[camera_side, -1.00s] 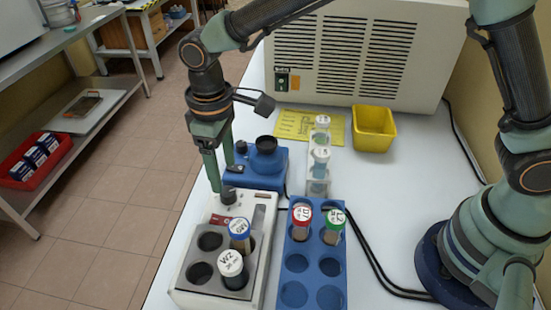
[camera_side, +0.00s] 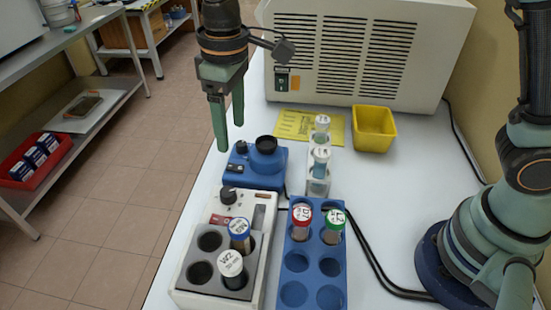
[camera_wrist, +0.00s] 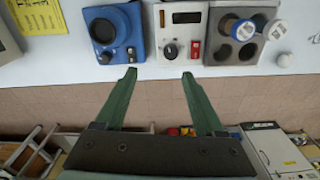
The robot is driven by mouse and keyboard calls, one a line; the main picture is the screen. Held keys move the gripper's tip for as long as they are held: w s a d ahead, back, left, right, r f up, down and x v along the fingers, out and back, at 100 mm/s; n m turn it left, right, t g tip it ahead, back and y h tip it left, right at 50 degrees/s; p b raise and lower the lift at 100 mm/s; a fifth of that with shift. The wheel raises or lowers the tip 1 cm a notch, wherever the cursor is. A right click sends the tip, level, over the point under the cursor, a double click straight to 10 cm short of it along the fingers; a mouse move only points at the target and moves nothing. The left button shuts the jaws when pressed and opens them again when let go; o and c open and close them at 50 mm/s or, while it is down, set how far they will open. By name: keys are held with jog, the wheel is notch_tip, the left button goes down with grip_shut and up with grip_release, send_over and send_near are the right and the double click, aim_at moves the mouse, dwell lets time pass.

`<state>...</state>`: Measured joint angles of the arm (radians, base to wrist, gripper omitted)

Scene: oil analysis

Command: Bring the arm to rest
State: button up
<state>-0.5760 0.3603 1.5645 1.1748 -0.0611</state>
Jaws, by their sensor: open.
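My gripper (camera_side: 230,122) is open and empty. In the side view it hangs in the air with its fingers pointing down, above and left of the blue mixer (camera_side: 243,178). In the wrist view my gripper (camera_wrist: 159,76) has its two green fingers spread apart with nothing between them. The blue mixer (camera_wrist: 133,24) and the heating block's control panel (camera_wrist: 184,30) lie beyond the fingertips there.
The white heating block (camera_side: 190,292) holds a blue-capped vial (camera_side: 239,230) and a white-capped vial (camera_side: 231,265). A blue rack (camera_side: 312,268) holds red-capped (camera_side: 302,215) and green-capped (camera_side: 335,220) vials.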

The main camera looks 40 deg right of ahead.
jog(key=s+d+r+m+t, duration=0.1)
jog(key=d+r+m, duration=0.15)
jog(key=d, duration=0.35)
jog(key=s+d+r+m+t, duration=0.1)
jog(key=d+r, duration=0.2)
jog(key=d, duration=0.3)
jog(key=s+d+m+t, duration=0.3)
jog(key=s+d, duration=0.4)
jog(key=d, duration=0.5)
jog(key=shift+s+d+f+m, duration=0.3)
jog(key=shift+d+m, duration=0.05)
jog(key=shift+m, duration=0.1)
